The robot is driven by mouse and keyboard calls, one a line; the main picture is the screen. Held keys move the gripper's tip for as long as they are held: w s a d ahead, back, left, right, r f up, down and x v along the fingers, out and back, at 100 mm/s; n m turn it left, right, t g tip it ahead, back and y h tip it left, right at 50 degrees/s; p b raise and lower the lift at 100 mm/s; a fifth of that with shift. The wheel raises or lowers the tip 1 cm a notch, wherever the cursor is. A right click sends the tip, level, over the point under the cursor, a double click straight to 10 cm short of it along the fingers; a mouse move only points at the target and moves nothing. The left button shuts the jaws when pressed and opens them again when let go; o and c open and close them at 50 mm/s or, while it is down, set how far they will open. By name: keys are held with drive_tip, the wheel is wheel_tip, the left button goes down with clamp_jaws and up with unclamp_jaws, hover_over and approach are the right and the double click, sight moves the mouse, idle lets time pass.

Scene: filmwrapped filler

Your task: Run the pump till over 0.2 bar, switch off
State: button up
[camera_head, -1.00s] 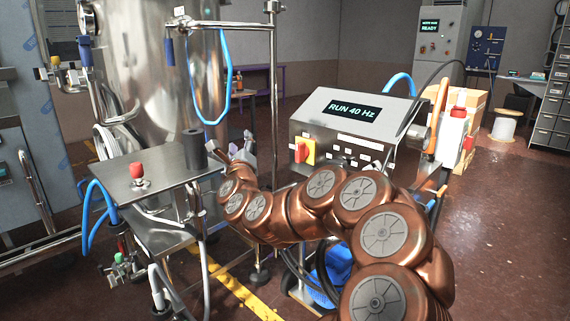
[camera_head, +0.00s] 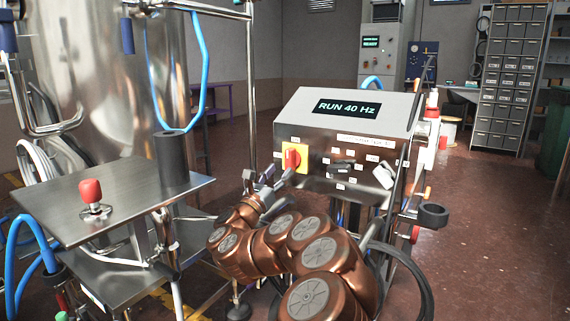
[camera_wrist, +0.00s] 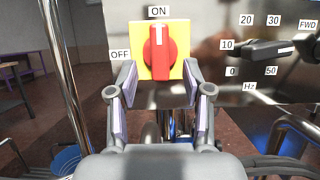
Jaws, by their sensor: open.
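The pump's control box (camera_head: 350,110) stands in the middle of the head view, and its display (camera_head: 347,108) reads RUN 40 Hz. Its red rotary switch (camera_head: 292,158) sits on a yellow plate (camera_wrist: 175,60). In the wrist view the red knob (camera_wrist: 159,52) stands upright, its white mark pointing to ON; OFF is labelled at the left. My gripper (camera_wrist: 160,85) is open in front of the switch, its fingers to either side and below the knob, apparently not touching it. The gripper also shows in the head view (camera_head: 272,185). I cannot make out a pressure gauge.
A black frequency knob (camera_wrist: 262,48) is right of the switch. A vertical pole (camera_head: 250,90) is near the box.

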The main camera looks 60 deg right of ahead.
sight(287, 161)
drive_tip(key=shift+b+x, duration=0.45)
drive_tip(key=shift+x, duration=2.5)
drive_tip(key=shift+c, duration=0.2)
clamp_jaws()
